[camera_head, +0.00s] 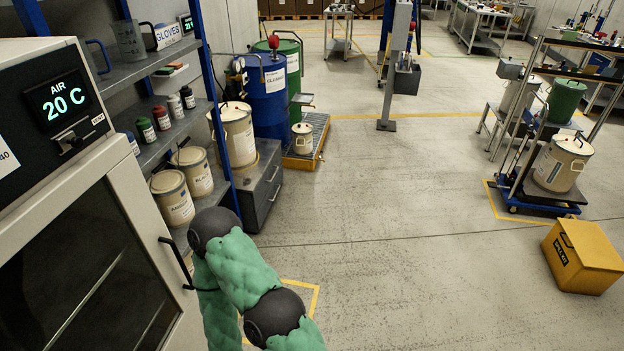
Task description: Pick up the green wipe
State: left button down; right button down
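I cannot make out a green wipe anywhere in the head view. One of my green-padded arms with dark joints shows at the bottom, bent in front of the oven-like cabinet (95,270) and its handle. Neither gripper shows in the frame.
A blue-post shelf (145,68) on the left holds jugs, small bottles and pale pails (172,198). Behind it stand a blue drum (268,100) and a green drum (293,65). A yellow box (582,257) and a cart with a pail (562,163) are right. The middle floor is clear.

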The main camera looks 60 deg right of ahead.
aim_at(166, 72)
jog(key=z, duration=1.05)
jog(key=i+l, duration=0.2)
jog(key=i+l+u, duration=0.15)
jog(key=l, duration=0.25)
jog(key=i+l, duration=0.25)
jog(key=i+l+u, duration=0.1)
jog(key=l, duration=0.3)
jog(key=i+l+u, duration=0.1)
jog(key=i+l, duration=0.3)
jog(key=l, duration=0.3)
jog(key=i+l+u, duration=0.15)
jog(key=l, duration=0.2)
jog(key=i+l, duration=0.15)
jog(key=l, duration=0.2)
jog(key=i+l+u, duration=0.15)
jog(key=l+u, duration=0.25)
jog(key=i+l+u, duration=0.1)
jog(key=l+u, duration=1.5)
jog(key=k+l, duration=0.05)
jog(key=l, duration=0.05)
